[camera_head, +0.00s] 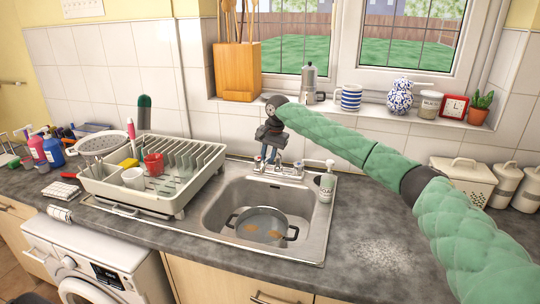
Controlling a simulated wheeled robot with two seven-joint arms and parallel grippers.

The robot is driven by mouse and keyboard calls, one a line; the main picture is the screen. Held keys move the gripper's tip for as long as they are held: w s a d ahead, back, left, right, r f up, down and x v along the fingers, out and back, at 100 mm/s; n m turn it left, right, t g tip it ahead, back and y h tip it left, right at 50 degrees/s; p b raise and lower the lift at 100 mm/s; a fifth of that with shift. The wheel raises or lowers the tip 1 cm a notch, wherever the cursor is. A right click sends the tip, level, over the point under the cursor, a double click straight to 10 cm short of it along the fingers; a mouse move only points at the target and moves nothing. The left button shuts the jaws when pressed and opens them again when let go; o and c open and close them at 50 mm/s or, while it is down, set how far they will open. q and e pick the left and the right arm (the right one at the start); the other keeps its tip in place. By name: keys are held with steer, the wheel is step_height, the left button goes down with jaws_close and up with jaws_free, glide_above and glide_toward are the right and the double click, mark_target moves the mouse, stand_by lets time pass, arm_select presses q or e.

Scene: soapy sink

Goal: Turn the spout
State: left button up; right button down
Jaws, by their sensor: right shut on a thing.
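My right arm, in a green quilted sleeve, reaches in from the right across the counter. Its dark right gripper (268,150) is over the back rim of the sink, at the tap (280,166). It is shut on the spout, which is mostly hidden behind the gripper and wrist. Which way the spout points cannot be made out. The sink basin (222,207) is below and in front, with a dark two-handled pan (262,224) in it. My left gripper is not in view.
A white dish rack (190,185) with cups stands left of the sink. A soap bottle (327,182) is at the sink's back right corner. A moka pot (308,84), striped mug (349,97) and red clock (454,107) line the windowsill. The counter right of the sink is mostly clear.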

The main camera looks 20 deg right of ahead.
arm_select(q)
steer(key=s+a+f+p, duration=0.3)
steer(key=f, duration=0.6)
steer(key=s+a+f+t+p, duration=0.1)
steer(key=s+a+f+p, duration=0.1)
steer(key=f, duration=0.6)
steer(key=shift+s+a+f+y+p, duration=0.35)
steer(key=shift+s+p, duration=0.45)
steer(key=shift+p, duration=0.5)
arm_select(e)
steer(key=w+a+m+h, duration=0.1)
steer(key=w+a+m, duration=0.4)
steer(key=w+m, duration=0.4)
steer(key=shift+w+a+t+h, duration=0.3)
steer(key=shift+w+a+t, duration=0.05)
steer(key=shift+t, duration=0.05)
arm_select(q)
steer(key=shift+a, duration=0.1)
arm_select(e)
steer(key=c, duration=1.3)
jaws_free()
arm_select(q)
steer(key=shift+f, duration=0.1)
arm_select(e)
steer(key=shift+o, duration=0.2)
steer(key=shift+r, duration=0.1)
